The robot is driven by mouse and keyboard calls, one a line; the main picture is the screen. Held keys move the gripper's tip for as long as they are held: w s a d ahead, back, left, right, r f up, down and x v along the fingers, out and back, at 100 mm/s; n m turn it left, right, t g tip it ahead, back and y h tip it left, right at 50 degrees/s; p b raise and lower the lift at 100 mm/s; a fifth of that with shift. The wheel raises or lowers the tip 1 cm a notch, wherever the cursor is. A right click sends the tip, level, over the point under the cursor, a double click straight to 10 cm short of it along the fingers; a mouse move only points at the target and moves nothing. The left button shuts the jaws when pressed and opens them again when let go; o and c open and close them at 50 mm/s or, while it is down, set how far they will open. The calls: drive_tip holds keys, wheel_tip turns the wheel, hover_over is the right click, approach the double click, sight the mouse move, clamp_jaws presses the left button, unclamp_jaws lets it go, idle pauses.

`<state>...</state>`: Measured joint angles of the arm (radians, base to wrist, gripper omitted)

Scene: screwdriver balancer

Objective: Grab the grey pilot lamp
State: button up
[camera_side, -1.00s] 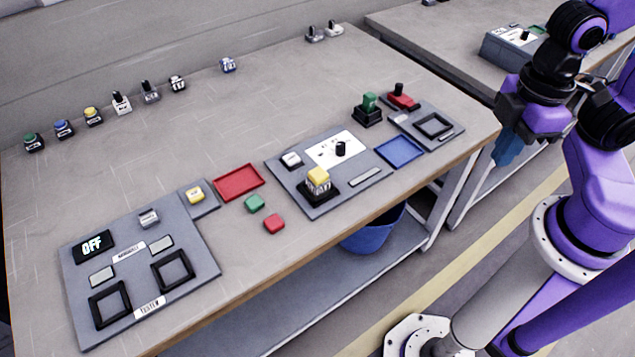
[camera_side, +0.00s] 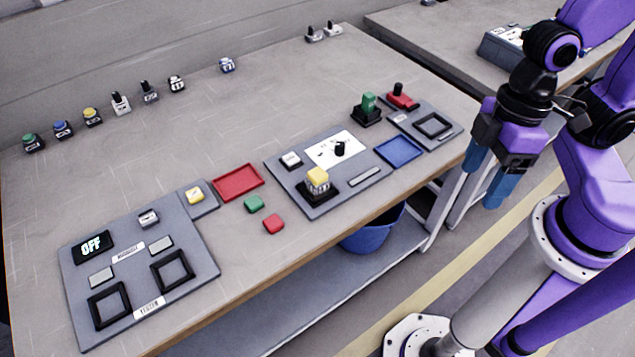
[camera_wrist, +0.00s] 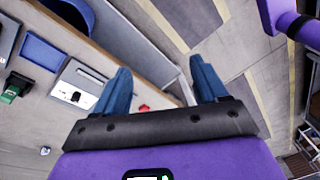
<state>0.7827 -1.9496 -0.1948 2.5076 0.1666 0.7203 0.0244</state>
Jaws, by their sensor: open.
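My gripper (camera_side: 483,184) is open and empty, with two blue fingers pointing down beside the right front edge of the table. Its fingers also show spread apart in the wrist view (camera_wrist: 160,72). I cannot tell for certain which part is the grey pilot lamp. A small grey-white part (camera_side: 149,217) sits on the left grey panel, and a grey part with a dark top (camera_side: 150,92) stands in the back row. Another small grey part (camera_side: 314,34) stands at the far back. My gripper is far from all of these.
A red tray (camera_side: 238,182), a blue tray (camera_side: 399,150) and the middle panel (camera_side: 283,178) lie on the table. A yellow-topped part (camera_side: 318,179) and a green part (camera_side: 369,103) stand upright. A blue bin (camera_side: 372,232) is below. The table's back middle is mostly clear.

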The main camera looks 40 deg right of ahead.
drive_tip(key=a+f+m+y, duration=0.2)
drive_tip(key=a+f+m, duration=0.25)
drive_tip(key=a, duration=0.65)
drive_tip(key=m+t+h, duration=0.4)
drive_tip(key=m+t, duration=0.3)
drive_tip(key=t, duration=0.6)
approach(322, 182)
drive_tip(key=x, duration=0.5)
drive_tip(key=shift+a+f, duration=0.1)
drive_tip(key=shift+f, duration=0.1)
drive_tip(key=x, duration=0.4)
drive_tip(key=shift+w+d, duration=0.15)
drive_tip(key=shift+d, duration=0.05)
drive_tip(key=shift+w+f, duration=0.3)
drive_tip(key=shift+w, duration=0.2)
drive_tip(key=c, duration=1.1)
